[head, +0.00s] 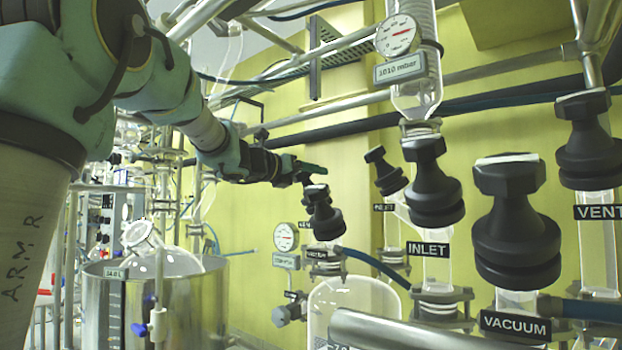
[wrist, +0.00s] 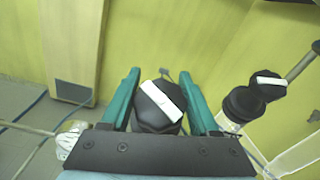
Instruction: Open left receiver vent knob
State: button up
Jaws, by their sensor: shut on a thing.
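My gripper (head: 312,168) reaches out from the left in the head view, at the left receiver's group of black knobs. In the wrist view its two green fingers (wrist: 163,100) stand on either side of a black knob (wrist: 152,118) and are shut on it. The knob's white bar (wrist: 162,100) runs slantwise from upper left to lower right. In the head view this knob is mostly hidden behind the fingers and a nearer black knob (head: 326,217). A partly covered label starting "VE" (head: 305,225) shows just behind that nearer knob.
Another black knob (wrist: 245,102) with a white bar stands close right of my gripper in the wrist view. The INLET knob (head: 433,185), VACUUM knob (head: 517,225) and right VENT knob (head: 588,140) stand at right. A steel vessel (head: 205,305) stands lower left.

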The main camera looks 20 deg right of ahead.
jog(key=n+t+y, duration=0.1)
jog(key=n+t+y+p, duration=0.1)
jog(key=n, duration=0.1)
jog(key=n+t+y, duration=0.1)
jog(key=shift+w+a+r+n+p, duration=0.1)
jog(key=shift+w+a+n+p, duration=0.1)
jog(key=shift+w+n+p, duration=0.15)
jog(key=shift+w+a+f+n+t+y+p, duration=0.15)
jog(key=shift+n+t+y+p, duration=0.2)
jog(key=shift+n+y+p, duration=0.25)
jog(key=shift+a+f+n+t+y+p, duration=0.1)
jog(key=shift+n+t+y+p, duration=0.3)
jog(key=shift+n+y, duration=0.35)
jog(key=shift+y, duration=0.35)
jog(key=shift+w+a+n+p, duration=0.1)
jog(key=shift+n+p, duration=0.3)
jog(key=shift+p, duration=0.05)
jog(key=shift+n+t+y+p, duration=0.25)
jog(key=shift+n+y+p, duration=0.35)
jog(key=shift+y+p, duration=0.2)
